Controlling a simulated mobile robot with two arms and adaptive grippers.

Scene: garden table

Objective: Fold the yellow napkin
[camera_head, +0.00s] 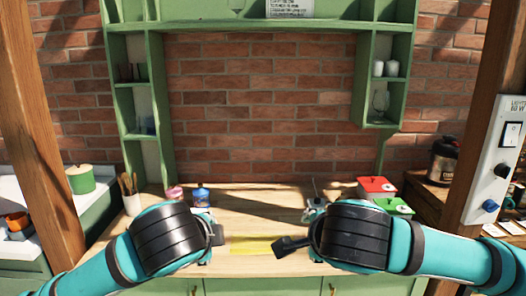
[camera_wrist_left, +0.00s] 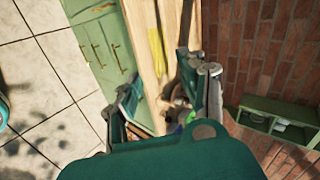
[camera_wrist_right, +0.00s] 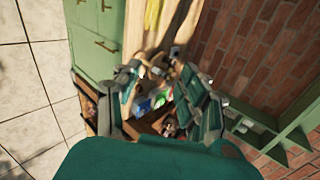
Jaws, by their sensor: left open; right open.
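The yellow napkin (camera_head: 252,245) lies on the wooden table between my two grippers in the head view. It shows as a yellow strip in the left wrist view (camera_wrist_left: 157,48) and at the top edge of the right wrist view (camera_wrist_right: 153,14). My left gripper (camera_head: 213,243) is open to the left of the napkin, its fingers partly hidden by my arm. The arms hide part of the table around the napkin.
A pink jar (camera_head: 174,193), a blue jar (camera_head: 200,196) and a utensil holder (camera_head: 131,204) stand at the table's back left. A red box (camera_head: 377,187) and a green box (camera_head: 393,206) stand at the back right. The table's middle back is clear.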

